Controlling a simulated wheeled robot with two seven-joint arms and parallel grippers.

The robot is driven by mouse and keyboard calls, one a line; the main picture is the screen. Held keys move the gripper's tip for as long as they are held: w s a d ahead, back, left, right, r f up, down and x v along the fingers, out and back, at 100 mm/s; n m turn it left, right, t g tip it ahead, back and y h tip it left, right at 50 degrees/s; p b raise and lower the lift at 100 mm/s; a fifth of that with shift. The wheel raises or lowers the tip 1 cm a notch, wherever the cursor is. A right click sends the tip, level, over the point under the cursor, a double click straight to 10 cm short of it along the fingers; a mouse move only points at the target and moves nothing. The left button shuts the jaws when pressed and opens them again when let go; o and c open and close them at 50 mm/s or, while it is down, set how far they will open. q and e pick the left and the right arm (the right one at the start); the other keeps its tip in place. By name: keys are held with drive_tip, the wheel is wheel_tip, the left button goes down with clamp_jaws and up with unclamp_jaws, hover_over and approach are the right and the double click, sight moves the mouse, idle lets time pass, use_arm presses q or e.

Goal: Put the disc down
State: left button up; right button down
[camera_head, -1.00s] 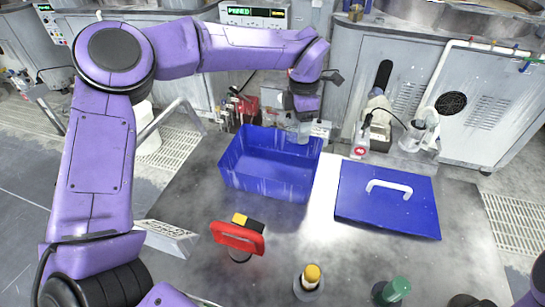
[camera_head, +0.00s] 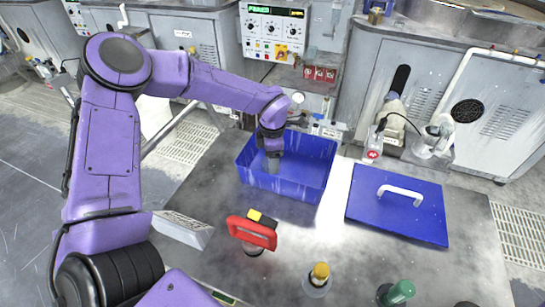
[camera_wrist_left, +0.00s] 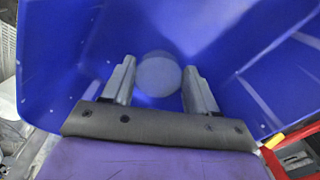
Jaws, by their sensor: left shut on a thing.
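My left gripper (camera_head: 272,163) reaches down into the open blue bin (camera_head: 283,186) at the bin's left part. In the left wrist view the gripper (camera_wrist_left: 160,75) has its two grey fingers on either side of a round grey disc (camera_wrist_left: 158,76), shut on it. The blue bin's inner walls (camera_wrist_left: 240,45) surround the disc there. I cannot tell whether the disc touches the bin floor. In the head view the gripper and the bin wall hide the disc. My right gripper is out of view.
A blue lid (camera_head: 398,208) with a white handle lies right of the bin. A red-handled tool (camera_head: 252,233), a yellow-capped bottle (camera_head: 318,278) and a green-capped bottle (camera_head: 397,292) stand in front. Bare grey table (camera_head: 315,222) lies between.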

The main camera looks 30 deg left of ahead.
use_arm(q)
drive_tip(key=o, duration=1.1)
drive_tip(key=shift+f, duration=0.1)
wheel_tip(320, 180, up, 12)
drive_tip(key=shift+r+b, duration=0.2)
drive_tip(key=shift+b, duration=0.1)
